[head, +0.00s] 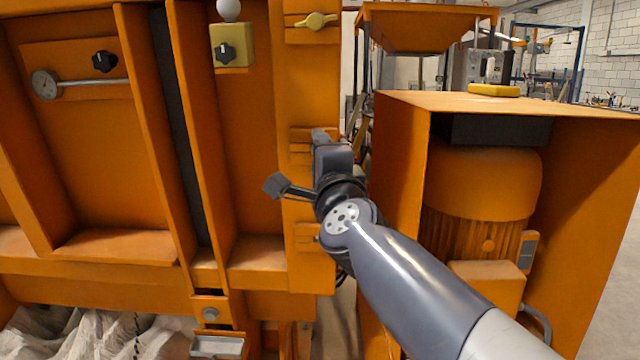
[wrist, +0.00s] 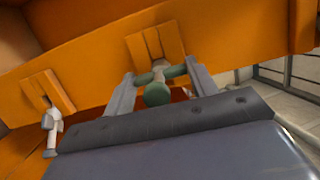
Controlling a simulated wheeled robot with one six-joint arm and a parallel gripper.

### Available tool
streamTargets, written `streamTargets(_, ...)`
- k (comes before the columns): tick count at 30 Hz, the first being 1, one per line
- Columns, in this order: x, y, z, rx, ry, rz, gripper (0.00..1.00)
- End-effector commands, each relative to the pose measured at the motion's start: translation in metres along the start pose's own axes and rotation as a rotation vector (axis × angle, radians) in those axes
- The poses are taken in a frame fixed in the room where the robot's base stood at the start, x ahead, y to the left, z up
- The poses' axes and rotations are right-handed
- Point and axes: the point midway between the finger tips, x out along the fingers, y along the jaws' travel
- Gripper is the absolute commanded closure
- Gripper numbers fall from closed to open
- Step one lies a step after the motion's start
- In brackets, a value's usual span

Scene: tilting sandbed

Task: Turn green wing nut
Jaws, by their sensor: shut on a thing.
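The green wing nut (wrist: 157,94) shows in the wrist view, on an orange bracket of the machine, between the two grey fingers of my gripper (wrist: 160,74). My gripper is shut on it, with a finger at each side of its wings. In the head view my gripper (head: 320,138) is against the orange upright at mid-height, and it hides the green wing nut there.
A yellow wing nut (head: 316,20) sits higher on the same upright. A pale grey wing nut (wrist: 52,128) is at left in the wrist view. An orange motor housing (head: 480,195) stands close on the right.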

Motion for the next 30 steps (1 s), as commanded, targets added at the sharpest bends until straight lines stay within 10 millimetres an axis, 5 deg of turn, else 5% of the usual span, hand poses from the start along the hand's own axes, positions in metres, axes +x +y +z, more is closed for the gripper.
streamTargets(30,0.0001,0.0080,0.0022,0.941,0.000,-0.188,0.68)
